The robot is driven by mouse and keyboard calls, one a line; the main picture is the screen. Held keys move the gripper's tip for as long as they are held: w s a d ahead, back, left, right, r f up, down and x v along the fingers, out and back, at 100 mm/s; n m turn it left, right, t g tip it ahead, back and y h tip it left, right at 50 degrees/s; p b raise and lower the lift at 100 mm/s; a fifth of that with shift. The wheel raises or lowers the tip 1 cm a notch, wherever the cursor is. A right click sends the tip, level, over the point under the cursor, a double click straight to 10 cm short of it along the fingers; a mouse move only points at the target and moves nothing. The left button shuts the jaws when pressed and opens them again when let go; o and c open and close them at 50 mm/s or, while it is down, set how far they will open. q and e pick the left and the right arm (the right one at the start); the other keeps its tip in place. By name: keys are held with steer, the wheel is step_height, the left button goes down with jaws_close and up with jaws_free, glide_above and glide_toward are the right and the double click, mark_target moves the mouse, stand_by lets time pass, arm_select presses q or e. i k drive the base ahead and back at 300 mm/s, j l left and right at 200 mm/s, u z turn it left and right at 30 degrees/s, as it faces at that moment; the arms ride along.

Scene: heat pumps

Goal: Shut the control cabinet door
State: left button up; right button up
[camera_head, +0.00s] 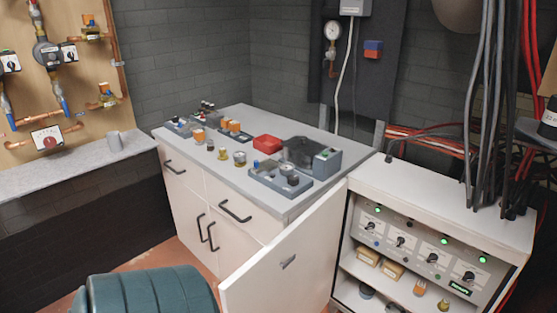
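The white control cabinet (445,190) stands at the right, with its front open. Its white door (295,255) stands wide open, swung out to the left from the cabinet's left front edge. A small grey latch (288,262) is on the door face turned toward me. The door's lower part runs out of the picture. Inside is a grey control panel (415,240) with black knobs and green lights, above a shelf with small parts. Neither of my grippers is in view.
A white drawer unit (195,200) with tools and parts on top stands behind the door. A dark teal ribbed rounded object (150,295) is at the bottom, left of the door. Grey and red cables (485,100) hang over the cabinet. A stone ledge (75,170) is at the left.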

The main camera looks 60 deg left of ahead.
mark_target(260, 285)
steer(key=k+j, duration=0.7)
steer(key=j, duration=0.75)
steer(key=k+j, duration=0.1)
steer(key=j, duration=0.6)
steer(key=i+j, duration=0.1)
steer(key=j, duration=0.2)
steer(key=i+j, duration=0.15)
steer(key=j, duration=0.15)
steer(key=i+j, duration=0.1)
steer(key=j, duration=0.2)
